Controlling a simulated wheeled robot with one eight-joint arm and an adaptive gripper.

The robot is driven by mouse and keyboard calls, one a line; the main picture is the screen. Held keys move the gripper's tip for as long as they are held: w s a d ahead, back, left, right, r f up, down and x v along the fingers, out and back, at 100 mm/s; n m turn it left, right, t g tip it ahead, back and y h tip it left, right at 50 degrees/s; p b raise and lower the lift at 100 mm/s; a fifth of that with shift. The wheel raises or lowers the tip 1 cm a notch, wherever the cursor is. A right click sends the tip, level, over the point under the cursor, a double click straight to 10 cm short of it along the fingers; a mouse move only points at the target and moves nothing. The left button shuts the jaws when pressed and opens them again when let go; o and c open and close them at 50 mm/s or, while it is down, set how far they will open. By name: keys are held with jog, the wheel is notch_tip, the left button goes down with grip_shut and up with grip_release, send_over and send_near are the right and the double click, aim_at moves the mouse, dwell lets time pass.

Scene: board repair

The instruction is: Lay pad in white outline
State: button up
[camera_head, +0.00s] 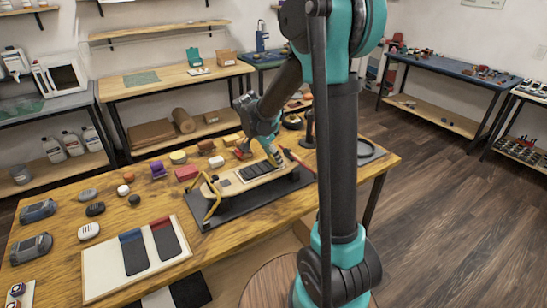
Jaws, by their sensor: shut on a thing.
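My gripper (273,156) is over the right end of a pale wooden board (210,188), which lies on a dark stand (207,218) on the workbench. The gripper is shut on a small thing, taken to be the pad. A bit of yellow shows at the fingertips, but the pad's shape is too small and hidden to tell. Dark patches (246,173) lie along the board's top. I cannot make out a white outline there. I cannot tell whether the held thing touches the board. Two dark pads, one blue-ended (134,254) and one red-ended (165,240), lie on a white panel (102,273).
Small blocks, including a red one (186,173) and a purple one (158,170), lie behind the board. Dark and grey rounded items (38,211) lie at left.

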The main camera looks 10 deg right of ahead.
aim_at(263, 166)
jog(key=shift+f, duration=0.15)
jog(key=o, duration=1)
jog(key=v, duration=1.2)
jog(key=s+d+f+n+t+y, duration=0.1)
jog(key=s+d+f+n, duration=0.3)
jog(key=s, duration=0.6)
jog(key=s+d+f+n+t+y, duration=0.1)
jog(key=s+d+f+n+y, duration=0.2)
jog(key=s+f+n, duration=0.6)
jog(key=shift+s+d+f+n+t, duration=0.3)
jog(key=shift+s+d+f, duration=0.3)
jog(key=shift+s, duration=0.65)
